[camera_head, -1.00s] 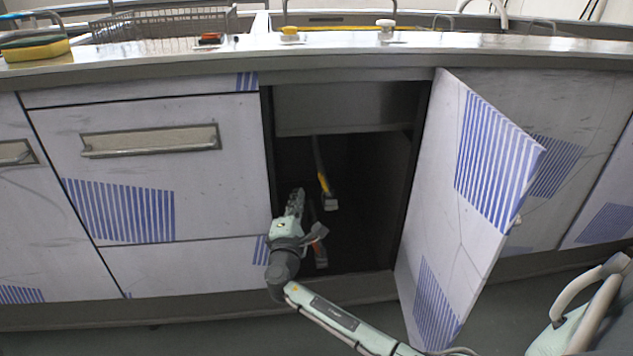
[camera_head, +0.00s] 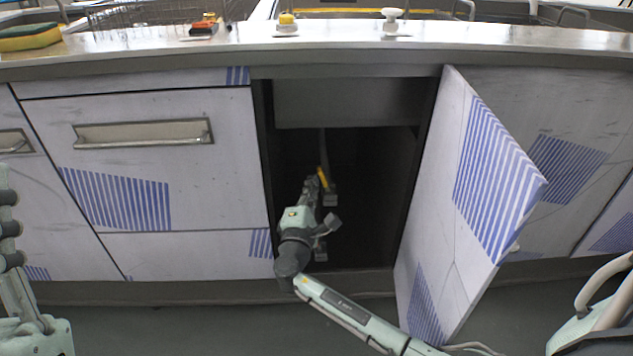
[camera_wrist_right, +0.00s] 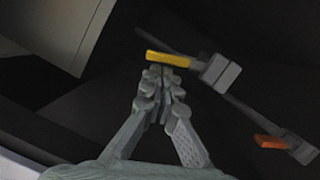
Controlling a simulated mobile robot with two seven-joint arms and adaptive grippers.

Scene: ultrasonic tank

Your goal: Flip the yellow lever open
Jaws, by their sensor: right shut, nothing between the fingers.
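The yellow lever (camera_head: 323,178) sits on a thin pipe with a grey valve body (camera_head: 330,199) inside the open cabinet. In the right wrist view the yellow lever (camera_wrist_right: 168,59) lies just beyond the fingertips, its right end at the grey valve block (camera_wrist_right: 220,73). My right gripper (camera_head: 312,181) is inside the cabinet, close to the lever on its left. Its fingers (camera_wrist_right: 161,73) are shut and empty; I cannot tell whether the tips touch the lever. Part of my left gripper or arm (camera_head: 9,228) shows at the left edge, cut off, its fingers unclear.
A second valve with an orange lever (camera_wrist_right: 270,141) is lower right in the wrist view. The cabinet door (camera_head: 471,190) stands open on the right. The counter (camera_head: 345,42) holds a yellow button, a white knob and a sponge (camera_head: 28,37). The cabinet interior is dark.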

